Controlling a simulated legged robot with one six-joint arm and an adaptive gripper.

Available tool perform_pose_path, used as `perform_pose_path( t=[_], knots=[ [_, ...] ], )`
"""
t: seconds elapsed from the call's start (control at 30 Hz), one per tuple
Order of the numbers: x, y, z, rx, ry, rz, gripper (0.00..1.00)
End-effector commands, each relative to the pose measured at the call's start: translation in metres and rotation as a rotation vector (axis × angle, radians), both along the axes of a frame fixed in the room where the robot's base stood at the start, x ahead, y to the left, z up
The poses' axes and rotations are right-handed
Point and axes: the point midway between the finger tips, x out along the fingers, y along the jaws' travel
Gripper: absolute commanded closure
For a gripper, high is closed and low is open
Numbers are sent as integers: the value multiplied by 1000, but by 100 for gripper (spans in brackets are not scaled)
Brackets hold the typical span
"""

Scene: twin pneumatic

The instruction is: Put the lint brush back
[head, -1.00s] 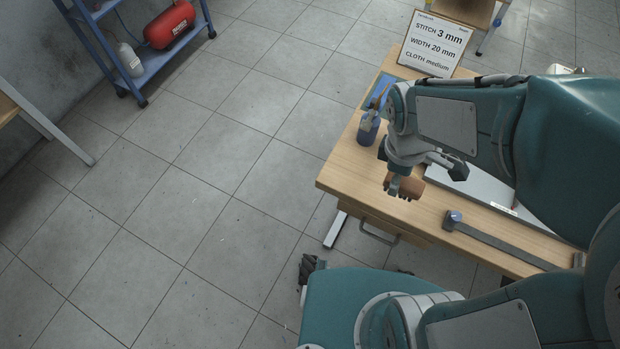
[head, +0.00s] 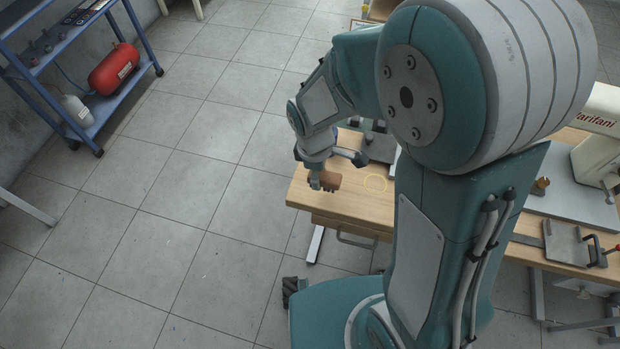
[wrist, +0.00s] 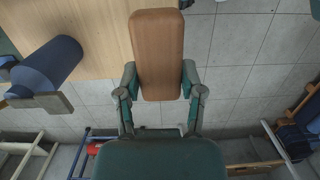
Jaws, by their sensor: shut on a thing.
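My gripper (wrist: 160,82) is shut on the lint brush (wrist: 157,45), a brown wooden block with rounded corners. The fingers press its two long sides in the wrist view. In the head view, the brush (head: 331,180) hangs below my gripper (head: 318,172) near the left end of the wooden table (head: 350,212). It appears to be above the tabletop; its exact height is hard to tell. My arm hides much of the table.
A blue cylinder (wrist: 45,66) stands close to the brush in the wrist view. A grey item (head: 380,146) sits behind on the table. A sewing machine (head: 598,140) and a metal clamp-like fixture (head: 573,244) are at right. A blue shelf with a red tank (head: 114,69) is far left; floor between is clear.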

Motion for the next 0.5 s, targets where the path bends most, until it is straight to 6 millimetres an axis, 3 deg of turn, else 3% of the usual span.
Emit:
perform_pose_path(
  t=[0.2, 0.37, 0.5],
  knots=[
    [17, 12, -25, 0, 0, 0, 100],
    [23, 15, -33, 0, 0, 0, 100],
    [24, 16, -51, -1, 4, 1, 100]
  ],
)
